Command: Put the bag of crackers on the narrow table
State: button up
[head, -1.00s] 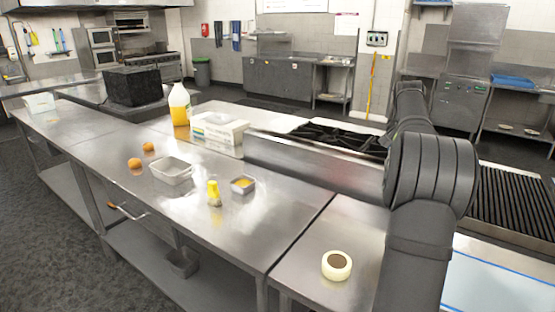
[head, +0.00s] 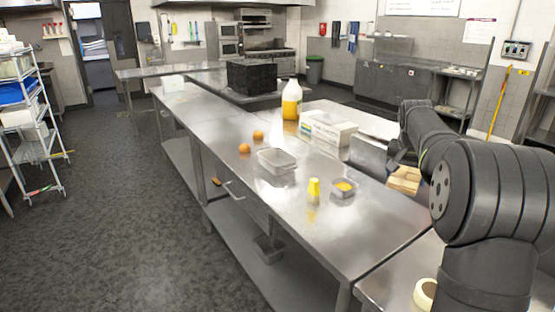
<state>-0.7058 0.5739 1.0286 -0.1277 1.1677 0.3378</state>
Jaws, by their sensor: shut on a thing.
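A tan and yellow packet, which looks like the bag of crackers (head: 404,180), is at my gripper (head: 396,168) on the right of the head view. My gripper is small and partly hidden behind my arm; it is shut on the bag. The bag appears to be held beyond the right edge of the long steel table (head: 250,190); its height above any surface is unclear. I cannot tell for sure which of the steel tables is the narrow table.
The long table holds two orange balls (head: 244,148), a metal tray (head: 276,161), a yellow bottle (head: 313,190), a small tin (head: 343,188), a white box (head: 329,128) and a jug (head: 291,101). A wire rack (head: 35,125) stands left. The grey floor between is clear.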

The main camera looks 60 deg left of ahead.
notch_tip(320, 180, down, 9)
send_over(359, 220)
jog(key=s, duration=0.1)
jog(key=f, duration=0.6)
jog(key=shift+d+f, duration=0.3)
jog(key=shift+f, duration=0.05)
jog(key=shift+s+f, duration=0.1)
jog(key=shift+f, duration=1.9)
jog(key=o, duration=1)
jog(key=shift+f, duration=0.15)
jog(key=v, duration=1.2)
